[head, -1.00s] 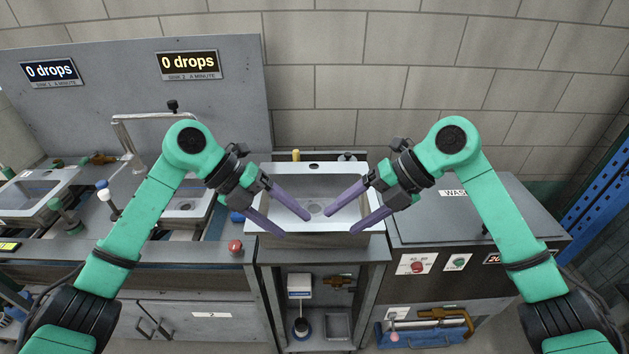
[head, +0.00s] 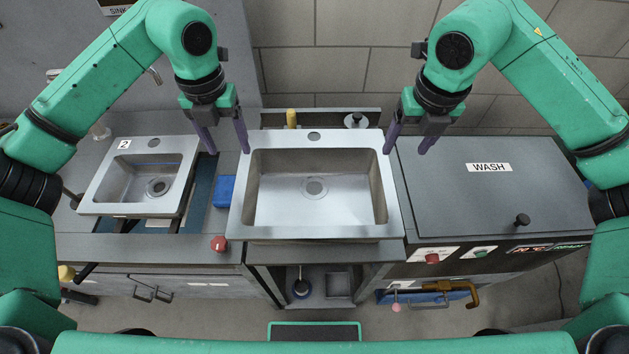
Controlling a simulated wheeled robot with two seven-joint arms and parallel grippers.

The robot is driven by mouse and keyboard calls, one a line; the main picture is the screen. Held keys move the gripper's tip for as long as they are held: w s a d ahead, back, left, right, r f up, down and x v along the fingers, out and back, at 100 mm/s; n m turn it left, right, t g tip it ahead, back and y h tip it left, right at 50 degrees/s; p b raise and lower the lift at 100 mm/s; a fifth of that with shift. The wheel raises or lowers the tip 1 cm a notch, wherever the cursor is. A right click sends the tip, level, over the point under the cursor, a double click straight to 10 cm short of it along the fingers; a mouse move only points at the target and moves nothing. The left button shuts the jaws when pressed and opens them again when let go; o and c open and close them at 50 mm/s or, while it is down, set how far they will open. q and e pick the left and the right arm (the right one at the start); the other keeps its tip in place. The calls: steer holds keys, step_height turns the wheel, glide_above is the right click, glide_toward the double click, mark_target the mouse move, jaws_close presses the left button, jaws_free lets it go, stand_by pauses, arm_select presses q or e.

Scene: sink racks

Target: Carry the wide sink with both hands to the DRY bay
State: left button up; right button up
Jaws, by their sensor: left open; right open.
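The wide sink (head: 312,232), a steel basin with a drain and a tap hole at its back rim, sits level on the middle counter. My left gripper (head: 226,148) is open and empty, pointing down by the sink's back left corner, with its inner finger at the rim. My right gripper (head: 406,150) is open and empty, pointing down by the back right corner, its inner finger at the rim. I cannot tell whether either finger touches the sink. No DRY label is readable in view.
A smaller sink (head: 100,208) marked 2 stands at the left. A blue block (head: 224,191) and a red knob (head: 219,243) lie between the sinks. The WASH lid (head: 490,205) with a black knob is at the right. A yellow-topped bottle (head: 291,118) stands behind the wide sink.

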arm_select(q)
glide_above(242, 175)
steer(key=f, duration=0.6)
steer(key=shift+w, duration=0.2)
arm_select(e)
glide_above(387, 175)
steer(key=s, duration=0.1)
step_height(387, 175, down, 6)
steer(key=shift+r, duration=0.1)
arm_select(q)
steer(key=f, duration=0.8)
steer(key=shift+s+f, duration=0.2)
arm_select(e)
steer(key=f, duration=0.5)
steer(key=w+f, duration=0.1)
steer(key=f, duration=0.2)
steer(key=shift+f, duration=0.2)
arm_select(q)
steer(key=shift+f, duration=0.4)
arm_select(e)
steer(key=shift+w+f, duration=0.1)
steer(key=shift+f, duration=0.25)
arm_select(q)
steer(key=shift+r, duration=0.1)
jaws_close()
arm_select(e)
steer(key=shift+r, duration=0.1)
jaws_close()
